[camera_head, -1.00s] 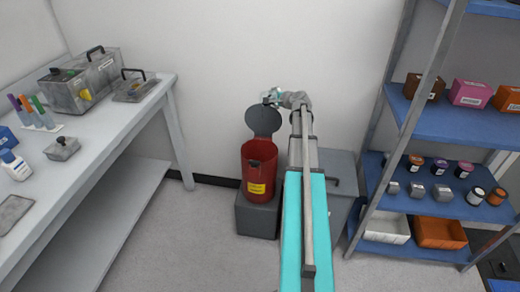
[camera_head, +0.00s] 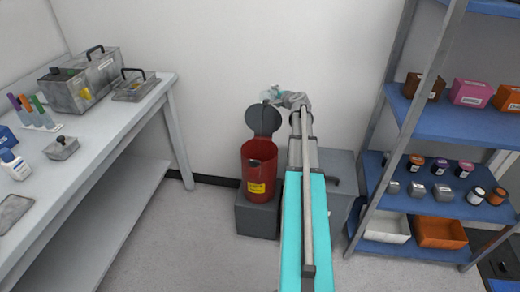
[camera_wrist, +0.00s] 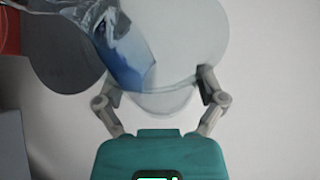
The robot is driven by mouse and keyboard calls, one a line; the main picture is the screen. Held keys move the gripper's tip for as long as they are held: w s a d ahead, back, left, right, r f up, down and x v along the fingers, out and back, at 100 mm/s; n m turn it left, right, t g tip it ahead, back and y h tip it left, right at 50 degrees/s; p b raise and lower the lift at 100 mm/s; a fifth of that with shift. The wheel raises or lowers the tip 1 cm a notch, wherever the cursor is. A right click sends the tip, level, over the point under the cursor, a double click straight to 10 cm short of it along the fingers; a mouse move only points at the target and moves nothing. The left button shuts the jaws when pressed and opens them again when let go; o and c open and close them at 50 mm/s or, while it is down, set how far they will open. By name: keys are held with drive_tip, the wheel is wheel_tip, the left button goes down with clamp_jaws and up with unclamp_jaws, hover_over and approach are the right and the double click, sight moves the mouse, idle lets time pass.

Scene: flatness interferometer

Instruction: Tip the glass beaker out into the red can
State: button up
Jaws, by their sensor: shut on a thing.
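The red can (camera_head: 260,172) stands on a grey box with its dark round lid (camera_head: 264,121) swung up behind it. My gripper (camera_wrist: 158,84) is shut on the glass beaker (camera_wrist: 178,50), one finger on each side. The beaker is clear and looks tilted, with blue liquid (camera_wrist: 124,66) on its left side. A shiny, crumpled-looking patch lies above the liquid; I cannot tell whether any is pouring. In the head view the beaker (camera_head: 271,92) is small, above the lid's top edge. The can's red edge (camera_wrist: 8,32) shows at the far left of the wrist view.
The grey box (camera_head: 257,217) carries the can, and a larger grey cabinet (camera_head: 345,172) stands to its right, partly behind my arm. A white workbench (camera_head: 110,130) is at left, a blue shelf rack (camera_head: 440,125) at right. The wall is close behind.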

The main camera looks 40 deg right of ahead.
drive_tip(key=shift+d+f, duration=0.1)
drive_tip(key=shift+d, duration=0.15)
drive_tip(key=shift+f+n+t+h+b, duration=0.3)
drive_tip(key=shift+n+h+b, duration=0.1)
drive_tip(key=shift+n+b, duration=0.4)
drive_tip(key=shift+a+f+b, duration=0.15)
drive_tip(key=shift+b, duration=0.4)
idle(0.3)
drive_tip(key=n+b, duration=0.1)
drive_tip(key=a+f+n+t+h+b, duration=0.1)
drive_tip(key=b, duration=0.1)
drive_tip(key=shift+s+f, duration=0.2)
drive_tip(key=shift+f, duration=0.05)
drive_tip(key=shift+w+d+r+p, duration=0.1)
drive_tip(key=shift+r+p, duration=0.3)
drive_tip(key=shift+r, duration=0.05)
drive_tip(key=shift+d+r+m+p, duration=0.3)
drive_tip(key=shift+r+m+p, duration=0.1)
drive_tip(key=shift+p, duration=0.45)
drive_tip(key=shift+d+r+m+g+y+p, duration=0.4)
drive_tip(key=shift+m+g+y+p, duration=0.2)
drive_tip(key=shift+m+p, duration=0.35)
drive_tip(key=shift+f, duration=0.2)
